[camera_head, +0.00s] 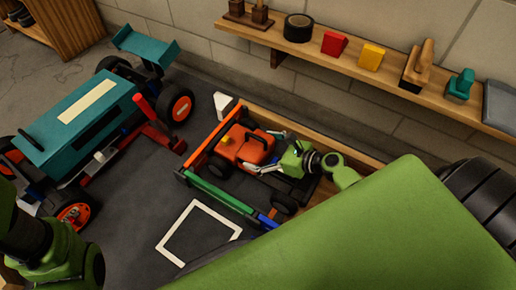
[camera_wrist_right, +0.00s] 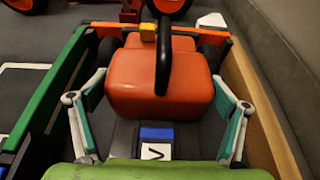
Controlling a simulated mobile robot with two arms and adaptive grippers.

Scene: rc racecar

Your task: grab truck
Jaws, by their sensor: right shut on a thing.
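The truck (camera_head: 244,146) is a small vehicle with an orange body and black wheels, inside a low pen of coloured bars. It also fills the middle of the right wrist view (camera_wrist_right: 160,85), with a black loop and a yellow block at its far end. My right gripper (camera_head: 264,151) is at the truck's near end, one finger on each side, shut on it. The fingers (camera_wrist_right: 160,80) also show at both sides of the orange body in the wrist view. My left arm shows at the lower left; its fingers are not visible.
The pen has a green bar (camera_head: 218,192) in front and a wooden bar behind, close to the truck. A large teal racecar (camera_head: 75,125) stands at left. A wooden shelf (camera_head: 345,65) with blocks and tape runs along the wall. A white outline (camera_head: 172,233) marks clear dark floor.

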